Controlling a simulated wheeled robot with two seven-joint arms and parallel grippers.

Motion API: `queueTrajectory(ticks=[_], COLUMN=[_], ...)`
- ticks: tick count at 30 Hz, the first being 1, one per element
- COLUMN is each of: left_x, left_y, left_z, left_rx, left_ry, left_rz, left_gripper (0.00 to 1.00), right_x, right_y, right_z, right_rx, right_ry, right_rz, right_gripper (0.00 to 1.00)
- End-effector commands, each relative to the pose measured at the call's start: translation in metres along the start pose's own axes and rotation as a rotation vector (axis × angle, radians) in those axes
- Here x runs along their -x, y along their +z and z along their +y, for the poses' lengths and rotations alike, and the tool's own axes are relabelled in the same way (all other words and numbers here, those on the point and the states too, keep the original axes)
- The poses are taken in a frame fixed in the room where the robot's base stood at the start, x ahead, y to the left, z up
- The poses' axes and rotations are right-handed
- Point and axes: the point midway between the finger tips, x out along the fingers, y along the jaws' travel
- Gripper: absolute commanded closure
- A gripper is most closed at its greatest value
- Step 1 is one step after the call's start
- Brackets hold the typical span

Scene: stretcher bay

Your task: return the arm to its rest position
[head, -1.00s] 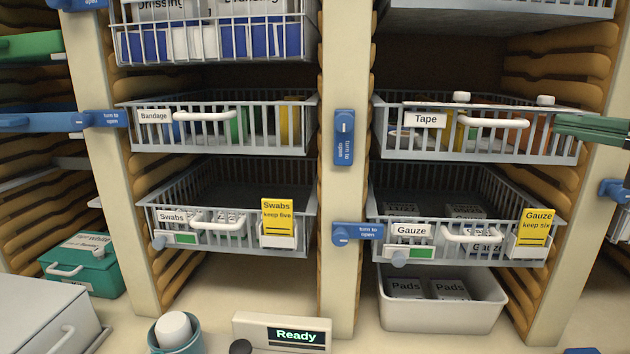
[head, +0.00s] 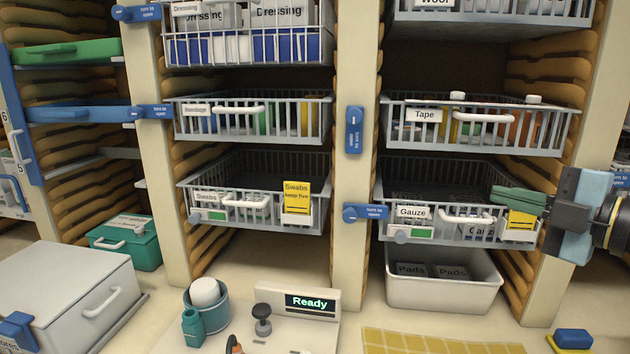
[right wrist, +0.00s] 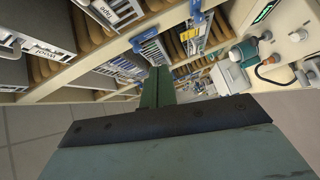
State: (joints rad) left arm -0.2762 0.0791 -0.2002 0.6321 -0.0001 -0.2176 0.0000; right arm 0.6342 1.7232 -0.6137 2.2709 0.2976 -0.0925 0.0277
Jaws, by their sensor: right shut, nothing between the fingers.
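My right gripper (head: 508,200) comes in from the right in the head view. Its green fingers are together and hold nothing. They are in front of the right part of the gauze basket (head: 395,218) and hide part of its yellow card (head: 521,219). In the right wrist view the shut fingers (right wrist: 157,88) point toward the shelving, with empty space around their tips. My left gripper is in no view.
A tape basket (head: 470,140) is above the gauze basket and a white pads bin (head: 445,294) below it. A swabs basket (head: 250,222) is to the left. The counter holds a "Ready" display (head: 311,303), a teal cup (head: 207,312) and a yellow checked cloth (head: 440,343).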

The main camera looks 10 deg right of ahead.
Motion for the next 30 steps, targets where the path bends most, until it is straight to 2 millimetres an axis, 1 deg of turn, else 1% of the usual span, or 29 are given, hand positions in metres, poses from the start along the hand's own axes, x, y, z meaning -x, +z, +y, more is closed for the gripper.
queueTrajectory(ticks=[1, 2, 3, 5, 6, 8, 9, 10, 12, 14, 15, 17, 18, 20, 21, 23, 24, 27, 30], left_x=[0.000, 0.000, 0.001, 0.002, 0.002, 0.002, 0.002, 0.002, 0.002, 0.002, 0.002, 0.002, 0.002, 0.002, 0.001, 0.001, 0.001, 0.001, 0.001], left_y=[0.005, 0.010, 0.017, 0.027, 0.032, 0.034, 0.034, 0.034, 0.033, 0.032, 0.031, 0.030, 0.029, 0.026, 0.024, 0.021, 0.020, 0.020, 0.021], left_z=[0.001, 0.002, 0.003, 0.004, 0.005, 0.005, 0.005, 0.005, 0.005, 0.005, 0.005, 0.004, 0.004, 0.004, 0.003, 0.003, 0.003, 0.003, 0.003], left_rx=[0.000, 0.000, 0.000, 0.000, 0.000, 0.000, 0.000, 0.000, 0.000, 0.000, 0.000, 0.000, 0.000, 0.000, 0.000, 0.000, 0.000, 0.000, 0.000], left_ry=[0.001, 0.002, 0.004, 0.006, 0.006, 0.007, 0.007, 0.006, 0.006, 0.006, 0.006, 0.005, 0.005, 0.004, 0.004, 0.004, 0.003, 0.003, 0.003], left_rz=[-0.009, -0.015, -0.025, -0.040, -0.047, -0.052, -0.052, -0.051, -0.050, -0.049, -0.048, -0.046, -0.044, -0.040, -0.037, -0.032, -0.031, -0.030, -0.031], left_gripper=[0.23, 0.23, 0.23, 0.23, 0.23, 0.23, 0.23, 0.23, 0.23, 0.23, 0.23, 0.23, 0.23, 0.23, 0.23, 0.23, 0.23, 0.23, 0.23], right_x=[-0.013, -0.020, -0.028, -0.039, -0.045, -0.052, -0.055, -0.056, -0.057, -0.055, -0.053, -0.046, -0.041, -0.030, -0.021, -0.006, 0.005, 0.033, 0.061], right_y=[-0.004, -0.006, -0.008, -0.012, -0.015, -0.019, -0.021, -0.023, -0.027, -0.030, -0.033, -0.036, -0.038, -0.042, -0.045, -0.050, -0.054, -0.065, -0.078], right_z=[-0.021, -0.034, -0.050, -0.076, -0.093, -0.118, -0.135, -0.147, -0.177, -0.202, -0.219, -0.244, -0.261, -0.287, -0.304, -0.330, -0.346, -0.381, -0.409], right_rx=[-0.049, -0.077, -0.118, -0.184, -0.229, -0.300, -0.348, -0.385, -0.473, -0.552, -0.605, -0.687, -0.741, -0.822, -0.877, -0.958, -1.010, -1.122, -1.215], right_ry=[-0.013, -0.019, -0.027, -0.039, -0.047, -0.060, -0.068, -0.075, -0.094, -0.113, -0.128, -0.152, -0.170, -0.199, -0.223, -0.259, -0.285, -0.349, -0.413], right_rz=[0.002, -0.004, -0.016, -0.041, -0.060, -0.093, -0.121, -0.142, -0.200, -0.258, -0.299, -0.366, -0.416, -0.496, -0.551, -0.641, -0.700, -0.841, -0.970], right_gripper=[1.00, 1.00, 1.00, 1.00, 1.00, 1.00, 1.00, 1.00, 1.00, 1.00, 1.00, 1.00, 1.00, 1.00, 1.00, 1.00, 1.00, 1.00, 1.00])
